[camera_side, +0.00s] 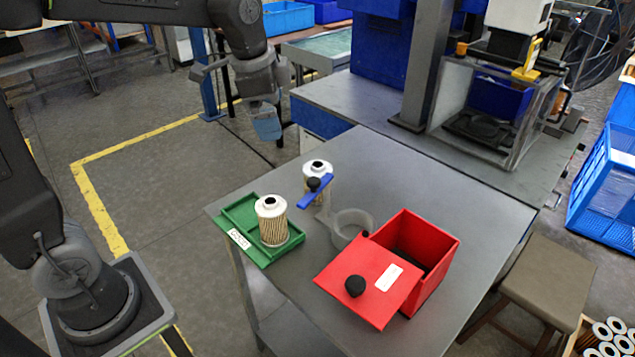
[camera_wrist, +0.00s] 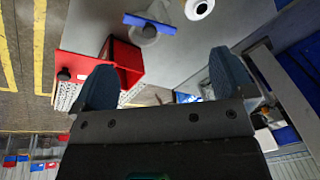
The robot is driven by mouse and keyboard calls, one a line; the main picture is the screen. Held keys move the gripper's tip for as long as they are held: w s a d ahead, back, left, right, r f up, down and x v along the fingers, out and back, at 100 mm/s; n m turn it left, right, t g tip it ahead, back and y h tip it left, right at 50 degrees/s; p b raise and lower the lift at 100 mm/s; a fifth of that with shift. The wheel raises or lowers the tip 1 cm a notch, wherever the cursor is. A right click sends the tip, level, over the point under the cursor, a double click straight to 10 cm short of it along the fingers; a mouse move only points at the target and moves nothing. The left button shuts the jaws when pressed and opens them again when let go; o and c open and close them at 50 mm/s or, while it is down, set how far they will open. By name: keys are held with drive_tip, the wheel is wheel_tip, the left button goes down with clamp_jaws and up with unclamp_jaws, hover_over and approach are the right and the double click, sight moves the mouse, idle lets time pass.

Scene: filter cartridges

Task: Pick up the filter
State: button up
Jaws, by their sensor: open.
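One white-capped pleated filter (camera_side: 272,222) stands upright in the green tray (camera_side: 233,214) on the grey table. A second filter (camera_side: 318,168) stands behind it, partly hidden by a blue bar with a black knob (camera_side: 316,191). My gripper (camera_side: 267,128) hangs beyond the table's far left edge, above and apart from both filters. In the wrist view my gripper (camera_wrist: 162,62) has its two blue fingers spread with nothing between them. A filter's white top (camera_wrist: 199,8) shows at that view's upper edge, beside the blue bar (camera_wrist: 150,23); I cannot tell which filter it is.
A grey ring-shaped holder (camera_side: 352,228) stands beside the blue bar. A red box (camera_side: 436,268) has a tilted red lid (camera_side: 362,300) with a black knob against its front. The table's (camera_side: 430,185) back right part is clear. A machine (camera_side: 495,100) stands on the bench behind.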

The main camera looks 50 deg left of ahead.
drive_tip(key=w+a+f+m+g, duration=0.25)
drive_tip(key=w+f+m, duration=0.2)
drive_tip(key=w, duration=0.55)
drive_tip(key=m, duration=0.3)
approach(316, 174)
drive_tip(key=w+a+r, duration=0.2)
drive_tip(key=shift+w+a+f+m, duration=0.1)
drive_tip(key=shift+a+f+m, duration=0.15)
drive_tip(key=shift+f, duration=0.15)
wheel_tip(316, 174, down, 13)
drive_tip(key=shift+d+f, duration=0.15)
drive_tip(key=shift+f, duration=0.1)
drive_tip(key=shift+c, duration=0.5)
drive_tip(key=c, duration=0.8)
drive_tip(key=shift+r, duration=0.15)
